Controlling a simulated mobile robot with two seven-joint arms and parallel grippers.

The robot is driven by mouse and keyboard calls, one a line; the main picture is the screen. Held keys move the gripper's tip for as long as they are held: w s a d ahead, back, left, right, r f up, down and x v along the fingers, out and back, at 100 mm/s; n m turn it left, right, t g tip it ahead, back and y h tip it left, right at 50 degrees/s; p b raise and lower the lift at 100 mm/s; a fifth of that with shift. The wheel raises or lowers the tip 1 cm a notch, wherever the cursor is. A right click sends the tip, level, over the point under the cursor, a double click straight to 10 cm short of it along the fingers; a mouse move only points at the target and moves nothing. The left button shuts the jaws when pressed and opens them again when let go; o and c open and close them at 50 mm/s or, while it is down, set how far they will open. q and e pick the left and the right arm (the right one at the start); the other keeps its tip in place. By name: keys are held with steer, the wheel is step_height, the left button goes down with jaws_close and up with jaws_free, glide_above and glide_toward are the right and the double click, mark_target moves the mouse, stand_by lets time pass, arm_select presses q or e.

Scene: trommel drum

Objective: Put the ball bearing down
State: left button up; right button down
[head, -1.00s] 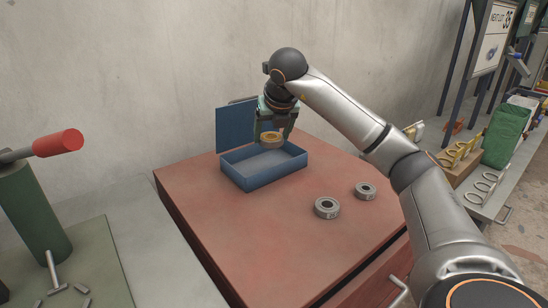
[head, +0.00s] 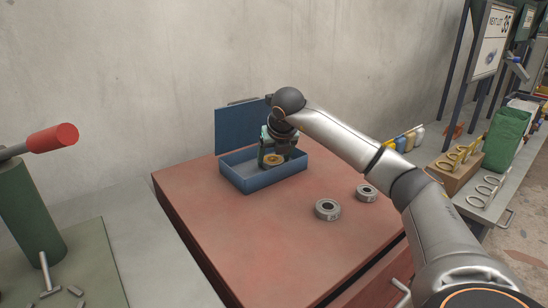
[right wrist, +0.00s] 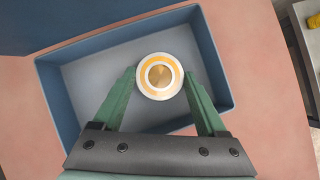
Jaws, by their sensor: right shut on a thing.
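The ball bearing (head: 273,160) is a ring with an orange-gold face and a pale rim. It also shows in the right wrist view (right wrist: 160,76), between the green fingertips. My right gripper (head: 275,158) is shut on it, low inside the open blue box (head: 262,183). The box's walls surround the bearing in the right wrist view (right wrist: 55,95). I cannot tell whether the bearing touches the box floor. My left gripper is not in view.
Two grey bearings (head: 327,209) (head: 367,193) lie on the red cabinet top (head: 250,230), right of the box. The box's raised lid (head: 236,127) stands near the wall. The front of the cabinet top is clear.

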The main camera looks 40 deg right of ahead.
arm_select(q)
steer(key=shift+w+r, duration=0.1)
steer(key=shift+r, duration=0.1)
arm_select(e)
steer(key=shift+f, duration=0.1)
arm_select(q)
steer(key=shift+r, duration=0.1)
arm_select(e)
jaws_free()
steer(key=shift+r, duration=0.3)
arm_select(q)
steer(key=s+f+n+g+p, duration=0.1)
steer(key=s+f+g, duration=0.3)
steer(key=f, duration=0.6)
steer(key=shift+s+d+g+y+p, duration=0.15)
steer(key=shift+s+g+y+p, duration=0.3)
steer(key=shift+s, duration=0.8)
arm_select(e)
steer(key=v, duration=1.1)
steer(key=shift+s+r, duration=0.15)
steer(key=shift+r, duration=0.15)
steer(key=shift+a, duration=0.15)
